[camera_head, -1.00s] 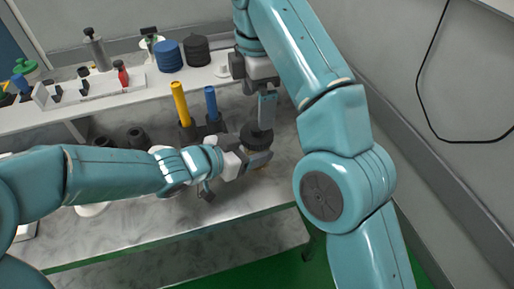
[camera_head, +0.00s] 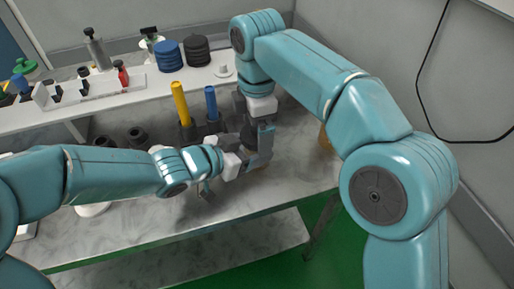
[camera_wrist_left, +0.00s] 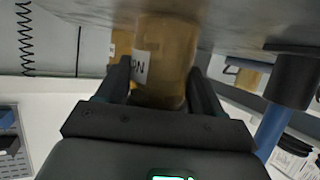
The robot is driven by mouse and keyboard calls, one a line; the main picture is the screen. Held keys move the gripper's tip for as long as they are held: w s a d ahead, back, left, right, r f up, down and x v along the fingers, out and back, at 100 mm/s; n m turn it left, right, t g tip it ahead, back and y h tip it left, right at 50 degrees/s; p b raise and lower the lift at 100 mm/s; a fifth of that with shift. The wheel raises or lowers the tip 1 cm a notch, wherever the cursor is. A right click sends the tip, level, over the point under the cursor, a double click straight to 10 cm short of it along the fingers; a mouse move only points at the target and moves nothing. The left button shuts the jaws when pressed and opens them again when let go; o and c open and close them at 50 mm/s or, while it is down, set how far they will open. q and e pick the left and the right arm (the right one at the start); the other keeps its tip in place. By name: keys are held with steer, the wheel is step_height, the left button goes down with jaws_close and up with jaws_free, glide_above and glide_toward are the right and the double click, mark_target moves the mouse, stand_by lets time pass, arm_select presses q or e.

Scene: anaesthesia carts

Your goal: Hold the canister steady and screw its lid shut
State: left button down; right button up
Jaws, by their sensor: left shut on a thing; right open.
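The amber canister (camera_wrist_left: 168,58) with a white label stands between the fingers of my left gripper (camera_wrist_left: 160,88) in the left wrist view. My left gripper (camera_head: 247,162) is shut on it above the worktop. In the head view the canister is almost wholly hidden by the grippers. The dark lid (camera_head: 247,133) shows only in part, at the canister's top; whether it is seated or tilted cannot be told. My right gripper (camera_head: 258,134) is open, pointing down, with its fingers around or right beside the lid.
A yellow-topped cylinder (camera_head: 179,101) and a blue-topped one (camera_head: 211,101) stand close behind my left gripper. Another amber object (camera_head: 325,137) is partly hidden by my right arm. A raised shelf (camera_head: 110,98) with several items runs behind. The worktop's front (camera_head: 150,240) is clear.

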steer(key=c, duration=1.1)
steer(key=m, duration=0.5)
steer(key=o, duration=1.1)
steer(key=shift+o, duration=0.2)
step_height(320, 180, up, 6)
steer(key=shift+r, duration=0.8)
